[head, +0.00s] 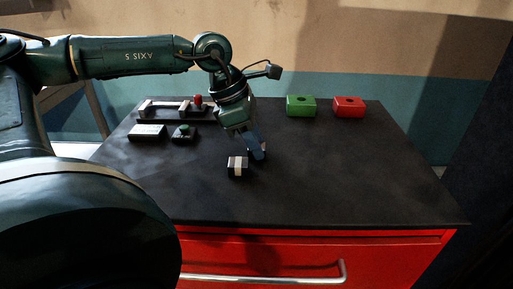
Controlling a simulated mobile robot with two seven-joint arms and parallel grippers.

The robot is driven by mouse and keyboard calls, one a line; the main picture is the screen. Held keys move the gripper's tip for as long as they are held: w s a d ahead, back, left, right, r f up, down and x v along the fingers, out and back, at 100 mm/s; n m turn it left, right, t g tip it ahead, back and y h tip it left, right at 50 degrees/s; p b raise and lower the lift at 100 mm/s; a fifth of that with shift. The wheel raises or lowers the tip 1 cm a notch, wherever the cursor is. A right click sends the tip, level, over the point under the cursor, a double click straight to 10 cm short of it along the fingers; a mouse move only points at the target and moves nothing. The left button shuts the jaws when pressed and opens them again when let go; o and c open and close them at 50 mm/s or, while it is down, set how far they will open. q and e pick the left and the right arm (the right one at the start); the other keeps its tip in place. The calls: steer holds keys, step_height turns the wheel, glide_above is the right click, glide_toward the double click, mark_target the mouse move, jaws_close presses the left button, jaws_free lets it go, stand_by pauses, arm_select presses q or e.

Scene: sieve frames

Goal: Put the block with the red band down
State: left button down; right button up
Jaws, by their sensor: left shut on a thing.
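My left gripper (257,150) comes down from the upper left, low over the middle of the dark tabletop (340,180). Its blue-grey fingers are shut on a small dark block, which they mostly hide. I cannot make out the colour of its band, or whether it touches the table. A dark block with a pale band (237,167) sits on the table just left of and nearer than the fingertips. No red band shows clearly on any block. My right gripper is not in view.
A green box (301,106) and a red box (349,107), each with a dark hole on top, stand at the back. A rack (174,112) with a red knob, a pale-topped box (147,132) and a green-knobbed piece (183,134) stand back left. The right side is clear.

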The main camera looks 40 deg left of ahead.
arm_select(q)
steer(key=shift+r, duration=0.15)
step_height(320, 180, up, 9)
steer(key=s+a+r+m+g+y, duration=0.1)
steer(key=s+a+m+g+y, duration=0.2)
steer(key=a+m, duration=1.35)
steer(key=s+a+r+m+g+y, duration=0.1)
steer(key=a+m+g+y, duration=0.25)
steer(key=a+m, duration=1.35)
steer(key=d+f, duration=0.1)
steer(key=f, duration=0.2)
steer(key=d+f+m, duration=0.1)
steer(key=f, duration=0.2)
steer(key=d+f+m+p, duration=0.1)
steer(key=f, duration=0.2)
steer(key=shift+s+f+m+t+y, duration=0.1)
steer(key=shift+s+m+t+y, duration=0.1)
steer(key=shift+m+t+y, duration=0.05)
steer(key=shift+f, duration=0.35)
